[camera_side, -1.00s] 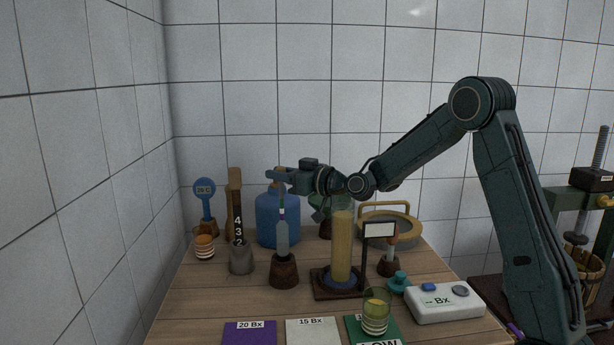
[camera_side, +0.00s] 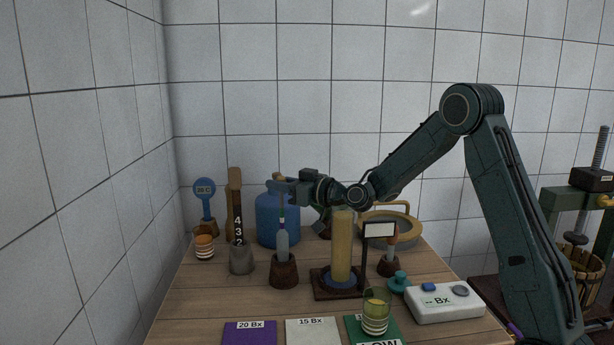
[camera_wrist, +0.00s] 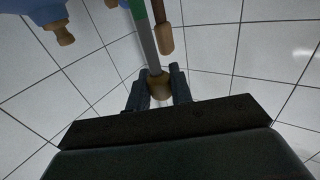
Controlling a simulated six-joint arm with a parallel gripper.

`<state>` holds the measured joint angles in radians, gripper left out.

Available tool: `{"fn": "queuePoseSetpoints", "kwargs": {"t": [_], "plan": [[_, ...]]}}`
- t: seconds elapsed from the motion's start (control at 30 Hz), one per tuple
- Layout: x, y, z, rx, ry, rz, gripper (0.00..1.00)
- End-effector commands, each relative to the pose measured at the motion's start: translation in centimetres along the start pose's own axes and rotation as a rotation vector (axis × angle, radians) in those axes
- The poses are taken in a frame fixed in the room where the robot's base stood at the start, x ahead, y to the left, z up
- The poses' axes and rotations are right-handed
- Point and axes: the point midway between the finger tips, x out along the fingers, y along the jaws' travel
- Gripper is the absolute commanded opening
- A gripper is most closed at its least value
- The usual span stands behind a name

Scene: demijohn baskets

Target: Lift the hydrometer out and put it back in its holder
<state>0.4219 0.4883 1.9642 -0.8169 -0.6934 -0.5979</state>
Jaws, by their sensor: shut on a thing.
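My gripper (camera_side: 282,188) is shut on the upper stem of the hydrometer (camera_side: 282,243), which hangs upright. Its pale glass bulb stands directly over the dark brown wooden holder (camera_side: 284,273), with the lower end at the holder's mouth and seemingly inside it. In the wrist view, my gripper's fingers (camera_wrist: 158,90) close around the tan knob at the end of the hydrometer's stem (camera_wrist: 148,45), which has a green band. The holder's inside is hidden, so I cannot tell how deep the bulb sits. The tall cylinder of yellow liquid (camera_side: 342,247) stands to the right on a dark base.
A blue demijohn (camera_side: 272,222) is close behind the hydrometer. A grey pot (camera_side: 241,258) with a numbered stick is to its left. A sign on a post (camera_side: 379,231), a small glass (camera_side: 376,312) and a white Bx meter (camera_side: 444,303) stand to the right.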

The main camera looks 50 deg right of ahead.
Motion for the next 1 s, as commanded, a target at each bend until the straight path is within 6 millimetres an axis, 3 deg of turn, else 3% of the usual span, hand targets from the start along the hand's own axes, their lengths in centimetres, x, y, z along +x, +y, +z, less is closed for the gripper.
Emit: {"fn": "queuePoseSetpoints", "kwargs": {"t": [1.0], "plan": [[0.0,0.0,2.9,0.001,-0.001,0.0,0.0]]}}
